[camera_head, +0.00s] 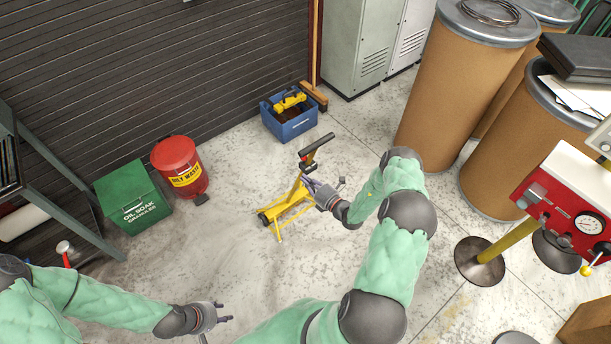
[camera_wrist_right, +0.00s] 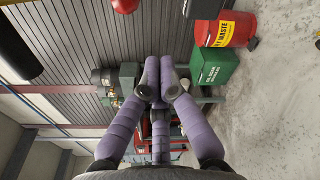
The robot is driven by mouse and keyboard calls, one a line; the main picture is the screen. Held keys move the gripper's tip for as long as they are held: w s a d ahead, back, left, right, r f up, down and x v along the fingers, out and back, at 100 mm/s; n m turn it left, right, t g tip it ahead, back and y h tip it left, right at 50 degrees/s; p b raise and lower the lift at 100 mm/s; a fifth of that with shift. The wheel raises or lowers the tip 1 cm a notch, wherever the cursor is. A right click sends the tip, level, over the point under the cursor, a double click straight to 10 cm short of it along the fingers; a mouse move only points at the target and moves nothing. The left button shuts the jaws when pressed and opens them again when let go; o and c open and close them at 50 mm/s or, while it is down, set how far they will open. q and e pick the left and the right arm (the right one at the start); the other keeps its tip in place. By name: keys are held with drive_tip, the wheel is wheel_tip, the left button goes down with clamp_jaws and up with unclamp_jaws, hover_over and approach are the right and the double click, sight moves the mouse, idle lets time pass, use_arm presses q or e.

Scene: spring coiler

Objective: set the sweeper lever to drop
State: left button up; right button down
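The yellow sweeper (camera_head: 286,211) stands on the floor in the middle of the head view, with an upright post and a black handle bar (camera_head: 317,145) on top. A small red part shows just under the bar; I cannot make out the lever's setting. My right gripper (camera_head: 309,183) is beside the post, below the handle, partly overlapping it in this view; contact is unclear. In the right wrist view its purple fingers (camera_wrist_right: 160,78) come together at the tips with nothing visible between them. My left gripper (camera_head: 226,312) is low in the head view, fingers apart and empty.
Behind the sweeper are a blue crate (camera_head: 291,127), a red waste can (camera_head: 179,167) and a green box (camera_head: 133,197). Brown drums (camera_head: 462,85) and a red gauge panel (camera_head: 567,205) stand at right. The floor around the sweeper is clear.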

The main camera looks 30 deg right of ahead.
sight(301, 164)
drive_tip(key=shift+w+d+r+b, duration=0.25)
drive_tip(key=shift+w+b, duration=0.3)
drive_tip(key=shift+w, duration=0.5)
drive_tip(key=shift+w+d+r+b, duration=0.25)
drive_tip(key=shift+w+b, duration=0.25)
drive_tip(key=shift+w, duration=0.6)
drive_tip(key=shift+w+d+r+b, duration=0.25)
drive_tip(key=shift+w+b, duration=0.3)
drive_tip(key=shift+w, duration=0.5)
drive_tip(key=shift+d, duration=0.1)
